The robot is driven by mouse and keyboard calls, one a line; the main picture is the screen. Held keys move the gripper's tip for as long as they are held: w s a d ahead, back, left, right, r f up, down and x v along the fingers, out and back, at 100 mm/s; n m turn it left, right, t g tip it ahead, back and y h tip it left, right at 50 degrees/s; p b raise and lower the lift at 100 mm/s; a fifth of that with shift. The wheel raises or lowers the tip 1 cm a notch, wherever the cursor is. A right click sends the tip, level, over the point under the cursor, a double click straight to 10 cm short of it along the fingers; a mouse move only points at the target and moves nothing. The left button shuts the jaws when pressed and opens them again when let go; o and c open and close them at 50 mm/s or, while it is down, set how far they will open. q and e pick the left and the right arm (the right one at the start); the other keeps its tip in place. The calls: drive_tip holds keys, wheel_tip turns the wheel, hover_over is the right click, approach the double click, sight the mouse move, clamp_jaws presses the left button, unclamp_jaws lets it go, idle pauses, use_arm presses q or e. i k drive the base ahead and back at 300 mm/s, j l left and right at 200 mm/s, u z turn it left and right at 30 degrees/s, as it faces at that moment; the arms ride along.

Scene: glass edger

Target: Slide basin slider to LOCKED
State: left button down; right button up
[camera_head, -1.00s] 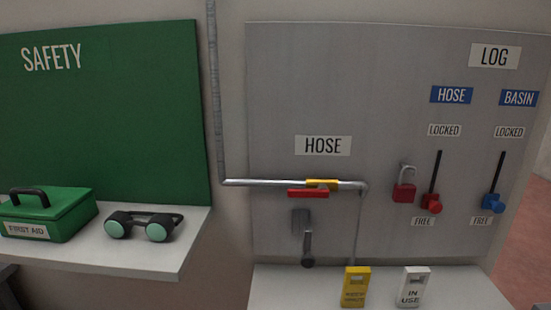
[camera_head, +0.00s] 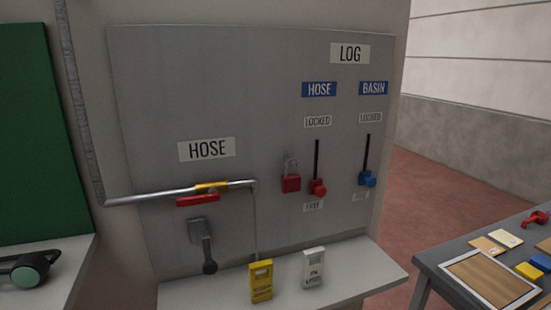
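The blue basin slider knob (camera_head: 367,179) sits at the bottom of its black vertical slot (camera_head: 368,150) on the grey board, beside the FREE label. The LOCKED label (camera_head: 370,117) is above the top of that slot, and the blue BASIN sign (camera_head: 373,88) is above that. The red hose slider knob (camera_head: 317,187) is to its left, also at the bottom of its slot near FREE. Neither gripper shows in the head view.
A red padlock (camera_head: 290,179) hangs left of the hose slider. A white shelf (camera_head: 350,272) juts out below the board, with a yellow tag (camera_head: 261,281) and a white IN USE tag (camera_head: 313,267). A grey table (camera_head: 435,262) with a framed board (camera_head: 492,279) stands at right.

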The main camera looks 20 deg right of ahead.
sight(366, 177)
drive_tip(key=z, duration=1.4)
